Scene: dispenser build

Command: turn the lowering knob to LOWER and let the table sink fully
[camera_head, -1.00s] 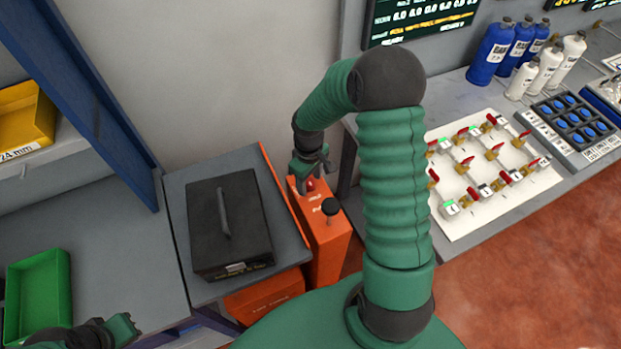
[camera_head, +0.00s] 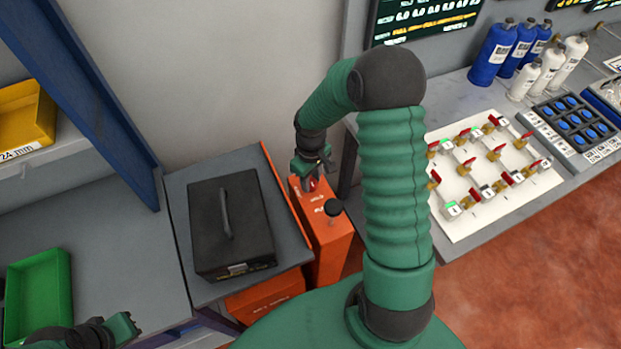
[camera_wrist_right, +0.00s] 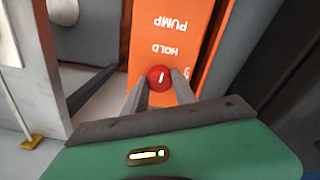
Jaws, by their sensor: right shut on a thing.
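The lowering knob (camera_wrist_right: 159,77) is red with a white pointer mark, on the orange control housing (camera_head: 333,247). In the right wrist view the mark is near vertical, slightly tilted, pointing roughly toward the HOLD label; another label beside the knob is mostly hidden by a finger. My right gripper (camera_head: 311,178) is shut on the knob, one finger on each side; its fingers also show in the wrist view (camera_wrist_right: 158,88). The lift table (camera_head: 182,210) has a grey top and carries a black case (camera_head: 232,243). My left gripper (camera_head: 125,328) is at the lower left, away from the knob.
A black round knob (camera_head: 333,207) stands up from the housing near my right gripper. A green bin (camera_head: 38,297) sits on the left bench. A white valve board (camera_head: 480,215) and bottles (camera_head: 492,55) are on the right bench. The wall is close behind.

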